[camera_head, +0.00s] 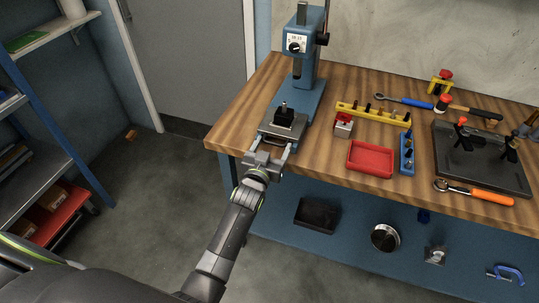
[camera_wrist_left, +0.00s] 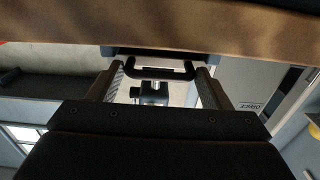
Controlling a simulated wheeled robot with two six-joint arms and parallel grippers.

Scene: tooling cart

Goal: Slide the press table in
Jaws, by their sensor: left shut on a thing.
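The blue press (camera_head: 303,62) stands at the left end of the wooden workbench. Its grey sliding table (camera_head: 268,128) sits low at the front of the press, towards the bench's front edge, and carries a black block with a pin (camera_head: 284,114). My left gripper (camera_head: 269,158) is at the front of this table, shut on its handle. In the left wrist view the dark bar handle (camera_wrist_left: 160,73) spans between my two fingers (camera_wrist_left: 161,85), one at each end. My right gripper is not in view.
A red tray (camera_head: 371,158), a yellow rack (camera_head: 373,113), a blue rack (camera_head: 406,154) and a black fixture plate (camera_head: 480,165) lie to the right on the bench (camera_head: 236,122). A blue lower shelf (camera_head: 350,238) holds several parts. Open floor lies left.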

